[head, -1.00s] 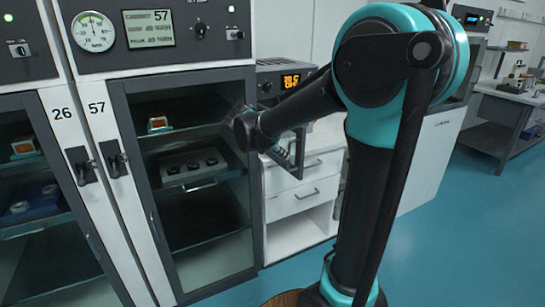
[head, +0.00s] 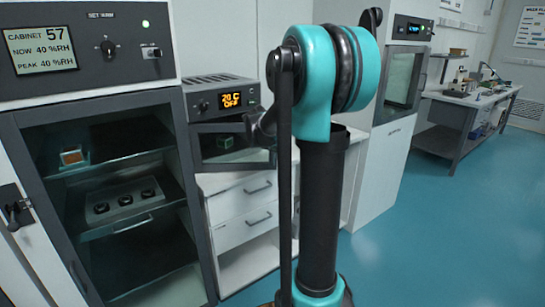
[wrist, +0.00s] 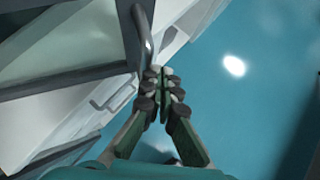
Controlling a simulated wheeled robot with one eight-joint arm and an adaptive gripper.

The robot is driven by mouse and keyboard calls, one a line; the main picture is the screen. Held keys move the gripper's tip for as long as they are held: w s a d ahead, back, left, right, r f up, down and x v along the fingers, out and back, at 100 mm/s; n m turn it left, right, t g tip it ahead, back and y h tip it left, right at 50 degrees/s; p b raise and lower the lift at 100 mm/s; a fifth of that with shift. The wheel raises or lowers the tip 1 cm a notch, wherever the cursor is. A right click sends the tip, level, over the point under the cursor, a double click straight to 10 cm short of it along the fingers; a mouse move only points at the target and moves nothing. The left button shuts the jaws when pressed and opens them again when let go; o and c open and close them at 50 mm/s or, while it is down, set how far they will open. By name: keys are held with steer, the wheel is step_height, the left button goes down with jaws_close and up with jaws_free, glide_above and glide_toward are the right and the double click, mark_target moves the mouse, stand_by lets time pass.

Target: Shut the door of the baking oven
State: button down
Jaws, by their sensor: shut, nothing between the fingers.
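The baking oven (head: 205,103) is the small bench-top unit with an orange display, left of centre in the head view. Its dark-framed door (head: 222,128) stands out from the front, partly open; how far is hard to tell. A small green object (head: 226,143) shows at the oven front. In the wrist view the dark door frame (wrist: 65,80) is at left, with a grey bar handle (wrist: 143,38) at its right edge. My gripper (wrist: 163,76) is shut and empty, its tips close to the handle's lower end; contact cannot be told.
A glass-fronted cabinet (head: 195,235) marked 57 stands left of the oven. White drawers (head: 240,203) with bar handles are below the oven. A tall unit (head: 400,85) and a workbench (head: 470,97) are at right. The blue floor (head: 430,230) there is clear.

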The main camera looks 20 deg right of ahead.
steer(key=w+d, duration=0.3)
steer(key=w, duration=1.7)
steer(key=shift+w, duration=0.2)
steer(key=shift+s, duration=0.15)
